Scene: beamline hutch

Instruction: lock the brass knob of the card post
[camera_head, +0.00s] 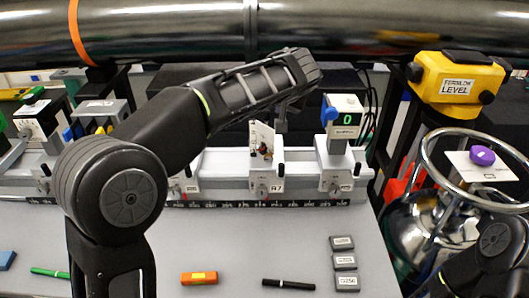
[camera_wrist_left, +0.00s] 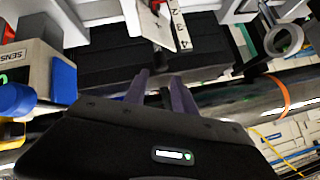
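The card post stands on a carriage labelled A7 (camera_head: 270,188) on the rail, holding an upright pale card (camera_head: 262,138) with a dark red patch. A small round knob (camera_head: 262,188) shows on the carriage front; its brass colour is hard to tell. My left gripper (camera_head: 282,122) is above and slightly right of the card, apart from the knob. In the left wrist view its two fingers (camera_wrist_left: 160,96) are apart with nothing seen held, and the card (camera_wrist_left: 158,22) with its numbered edge is beyond them. My right gripper is out of view.
A sensor (camera_head: 343,115) with a green display stands on the carriage to the right. A scale rail (camera_head: 310,202) runs along the bench. A black pen (camera_head: 288,284), an orange block (camera_head: 199,278) and grey blocks (camera_head: 344,262) lie in front. A steel vessel (camera_head: 425,220) stands right.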

